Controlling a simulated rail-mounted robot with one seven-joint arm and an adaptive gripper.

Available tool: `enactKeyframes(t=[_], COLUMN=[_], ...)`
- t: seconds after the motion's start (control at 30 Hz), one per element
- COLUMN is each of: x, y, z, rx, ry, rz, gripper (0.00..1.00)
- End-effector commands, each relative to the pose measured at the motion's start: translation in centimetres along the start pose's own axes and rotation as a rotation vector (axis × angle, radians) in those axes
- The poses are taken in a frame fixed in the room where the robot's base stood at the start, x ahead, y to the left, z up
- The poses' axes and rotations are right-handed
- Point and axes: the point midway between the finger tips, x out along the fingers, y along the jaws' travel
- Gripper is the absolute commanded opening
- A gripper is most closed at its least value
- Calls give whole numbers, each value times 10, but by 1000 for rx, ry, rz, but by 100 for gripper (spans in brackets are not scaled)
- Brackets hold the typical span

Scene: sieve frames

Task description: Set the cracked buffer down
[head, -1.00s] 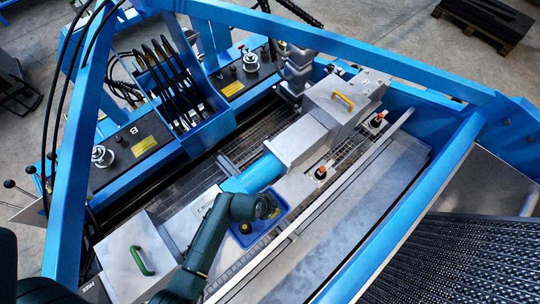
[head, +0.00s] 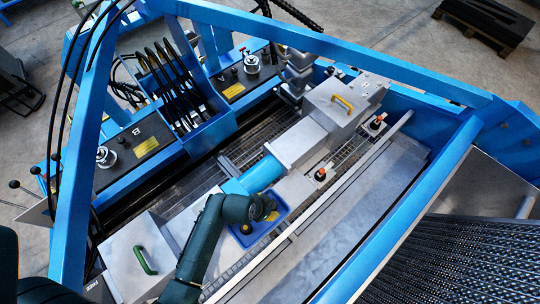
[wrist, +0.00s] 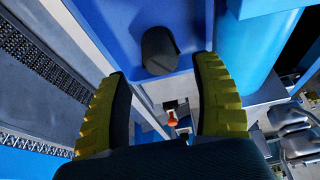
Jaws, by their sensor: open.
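A dark, rounded block, which looks like the buffer (wrist: 158,46), lies in a blue tray (wrist: 112,22) in the wrist view. No crack can be made out on it. My gripper (wrist: 163,68) is open, with its yellow ridged fingers apart on either side of the block's near end and a gap showing to each. In the head view the blue tray (head: 270,229) sits on the machine beside the light-blue cylinder, and my dark arm end hides much of it. The block cannot be told clearly from my fingers there.
The light-blue cylinder (head: 262,174) and a grey housing (head: 334,103) with a yellow handle stand close beyond the tray. Orange-topped knobs (head: 320,174) stand to its right. A grey cover with a green handle (head: 145,261) is at lower left. Blue frame beams surround the area.

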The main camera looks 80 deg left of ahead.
Motion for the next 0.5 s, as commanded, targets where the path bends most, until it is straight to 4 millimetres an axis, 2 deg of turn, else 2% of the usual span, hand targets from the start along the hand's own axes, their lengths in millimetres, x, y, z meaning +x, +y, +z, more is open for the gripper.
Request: enactKeyframes(t=[0.03,0.2,0.33,0.5], x=[-18,-53,-66,-68], y=[0,0,0,0], z=[-1,-1,0,0], rx=[-1,-1,0,1], ry=[1,1,0,-1], rz=[-1,-1,-1,0], gripper=[65,65,65,65])
